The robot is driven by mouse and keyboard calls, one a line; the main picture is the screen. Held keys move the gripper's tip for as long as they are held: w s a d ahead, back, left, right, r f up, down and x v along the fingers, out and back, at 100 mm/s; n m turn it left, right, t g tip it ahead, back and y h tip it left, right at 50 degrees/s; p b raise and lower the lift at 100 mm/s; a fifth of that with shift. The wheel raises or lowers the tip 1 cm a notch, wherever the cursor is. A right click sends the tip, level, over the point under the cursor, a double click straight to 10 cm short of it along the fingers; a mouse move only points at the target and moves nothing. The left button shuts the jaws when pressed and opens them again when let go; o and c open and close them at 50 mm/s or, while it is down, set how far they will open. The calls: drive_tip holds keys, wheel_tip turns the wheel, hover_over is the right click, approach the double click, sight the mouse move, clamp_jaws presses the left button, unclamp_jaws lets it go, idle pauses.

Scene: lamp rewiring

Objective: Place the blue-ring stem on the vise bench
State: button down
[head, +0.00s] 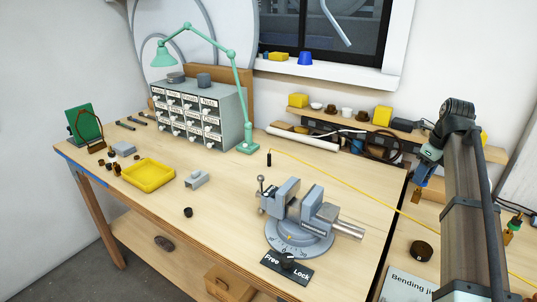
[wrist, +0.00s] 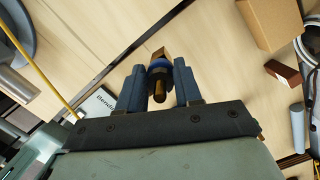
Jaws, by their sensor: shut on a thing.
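My gripper (head: 424,172) is at the right of the head view, above the bench and to the right of the vise. In the wrist view my gripper (wrist: 160,88) is shut on the blue-ring stem (wrist: 159,86), a brass piece with a blue band, held between the two dark fingers. The stem's lower end (head: 416,195) shows small in the head view, well above the wood. The grey vise (head: 300,215) stands on the bench front with a gap between its jaws. Part of it shows at the wrist view's upper left (wrist: 14,82).
A "Free/Lock" knob plate (head: 287,266) lies before the vise. A yellow cord (head: 350,183) runs across the bench toward the right. A dark round piece (head: 421,251) and the bending jig plate (head: 408,287) lie at right. A yellow tray (head: 148,188) and drawer cabinet (head: 230,122) are left.

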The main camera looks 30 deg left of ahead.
drive_tip(key=s+a+n, duration=0.2)
drive_tip(key=s+a, duration=0.2)
drive_tip(key=a, duration=0.6)
drive_tip(key=s+a+n, duration=0.1)
drive_tip(key=s+a, duration=0.3)
drive_tip(key=a, duration=0.6)
drive_tip(key=s+a+n, duration=0.2)
drive_tip(key=s+a, duration=0.2)
drive_tip(key=a, duration=0.6)
drive_tip(key=shift+s+a+r+n+g, duration=0.25)
drive_tip(key=shift+s+a+r+n, duration=0.55)
drive_tip(key=shift+s+a, duration=4.35)
drive_tip(key=shift+s+a+r+n+g, duration=0.2)
drive_tip(key=shift+s+a+r+n, duration=0.55)
drive_tip(key=shift+s+a, duration=4.45)
drive_tip(key=shift+s+a+r+n+g, duration=0.25)
drive_tip(key=shift+s+a+r+n, duration=0.5)
drive_tip(key=shift+s+a, duration=4.4)
drive_tip(key=w+a+f, duration=0.4)
drive_tip(key=f, duration=0.5)
drive_tip(key=shift+w+a+f, duration=0.15)
drive_tip(key=shift+w+a, duration=0.2)
drive_tip(key=shift+w, duration=0.05)
drive_tip(key=shift+f, duration=0.1)
drive_tip(key=c, duration=0.8)
unclamp_jaws()
drive_tip(key=shift+o, duration=0.2)
